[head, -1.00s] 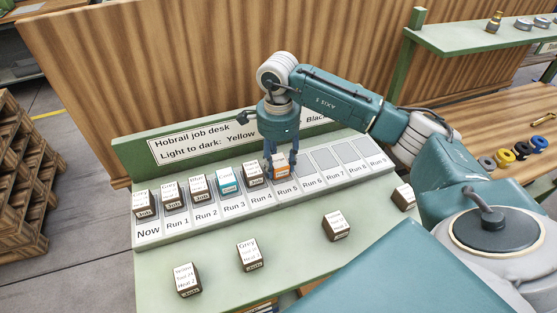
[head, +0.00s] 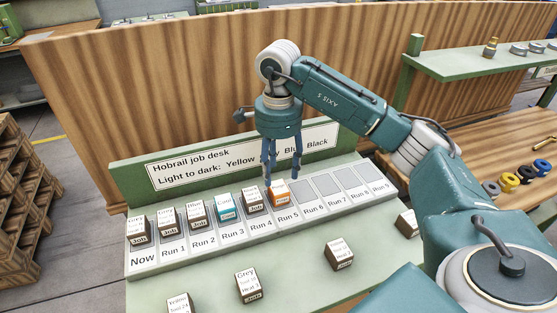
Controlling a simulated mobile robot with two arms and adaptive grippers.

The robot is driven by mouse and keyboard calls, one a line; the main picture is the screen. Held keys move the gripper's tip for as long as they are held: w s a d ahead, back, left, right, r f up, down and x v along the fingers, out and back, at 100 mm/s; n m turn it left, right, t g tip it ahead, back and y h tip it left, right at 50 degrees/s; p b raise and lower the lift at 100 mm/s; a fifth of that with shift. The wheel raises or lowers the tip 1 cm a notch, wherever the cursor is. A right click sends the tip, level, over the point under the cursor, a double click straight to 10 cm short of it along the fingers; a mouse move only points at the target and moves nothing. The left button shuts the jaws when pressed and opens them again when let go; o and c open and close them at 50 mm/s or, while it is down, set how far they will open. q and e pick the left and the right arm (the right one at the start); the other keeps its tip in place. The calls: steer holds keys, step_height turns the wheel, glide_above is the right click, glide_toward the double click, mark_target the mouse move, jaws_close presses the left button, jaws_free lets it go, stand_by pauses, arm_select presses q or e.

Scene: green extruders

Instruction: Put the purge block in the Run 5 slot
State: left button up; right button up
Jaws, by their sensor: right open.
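An orange-sided block with a white label (head: 280,193) sits in the Run 5 slot of the grey strip; its print is too small to read, so I cannot confirm that it is the purge block. My right gripper (head: 282,178) is just above it, pointing down, with its blue fingers apart and nothing held between them. The strip (head: 150,262) is marked Now and Run 1 to Run 9. Blocks fill Now through Run 4, including a teal one (head: 226,208) at Run 3. Run 6 to Run 9 are empty. My left gripper is out of view.
Loose brown labelled blocks lie on the green desk in front of the strip: a Grey one (head: 247,287), one at lower left (head: 178,303), one at centre right (head: 340,254) and one near the right end (head: 407,223). A sign board (head: 240,160) stands behind the strip.

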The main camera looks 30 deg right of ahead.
mark_target(278, 187)
step_height(278, 187, up, 5)
stand_by(0.7)
